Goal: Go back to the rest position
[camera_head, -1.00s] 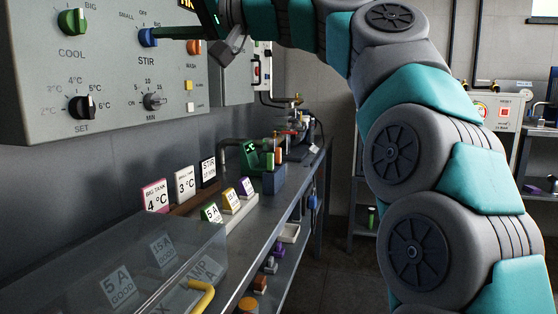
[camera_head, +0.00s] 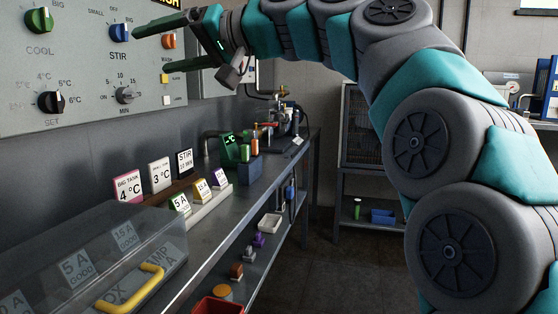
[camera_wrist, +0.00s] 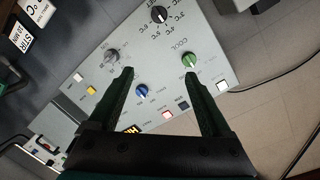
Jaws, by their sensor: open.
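My gripper (camera_head: 150,50) is open and empty, raised in front of the grey control panel at the upper left. Its two dark green fingers point left toward the panel. The blue STIR knob (camera_head: 119,32) is just left of the upper fingertip in the head view. In the wrist view, my gripper (camera_wrist: 157,74) has its fingers spread, with the blue knob (camera_wrist: 141,90) seen between them and the green COOL knob (camera_wrist: 190,60) by the right fingertip. The gap between fingers and panel is hard to judge.
Below the panel runs a metal bench (camera_head: 205,237) with upright cards, a clear-lidded box with a yellow handle (camera_head: 140,288), and a dark green device (camera_head: 230,147). Small items sit on a lower shelf. A rack (camera_head: 372,170) stands behind; floor shows at the middle right.

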